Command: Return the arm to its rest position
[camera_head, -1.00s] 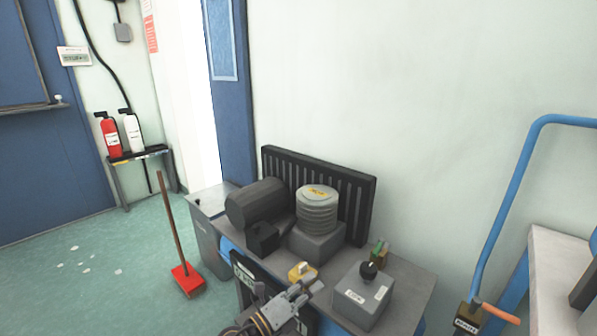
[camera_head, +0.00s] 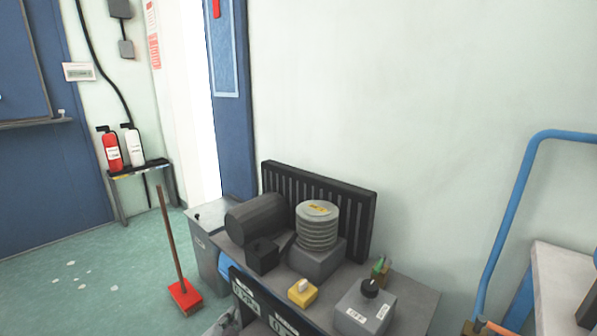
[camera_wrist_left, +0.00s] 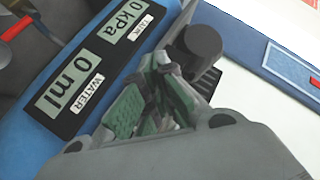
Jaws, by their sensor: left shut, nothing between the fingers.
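My left gripper shows close up in the left wrist view (camera_wrist_left: 160,68), its linked fingers with green pads drawn together and nothing held between them. In the head view only a small grey part of my left arm or hand shows at the bottom edge, left of the machine's display panel (camera_head: 262,308). In the left wrist view the same black display panel (camera_wrist_left: 98,72) reads 0 kPa for tank and 0 ml for water, beyond the gripper at upper left. My right gripper is in neither view.
The machine bench (camera_head: 412,296) carries a dark cylinder (camera_head: 256,218), a ribbed grey stack (camera_head: 317,228), a yellow switch (camera_head: 302,292) and a knob box (camera_head: 364,308). A red broom (camera_head: 185,296) stands left. A blue rail (camera_head: 517,205) rises right. Floor at left is mostly open.

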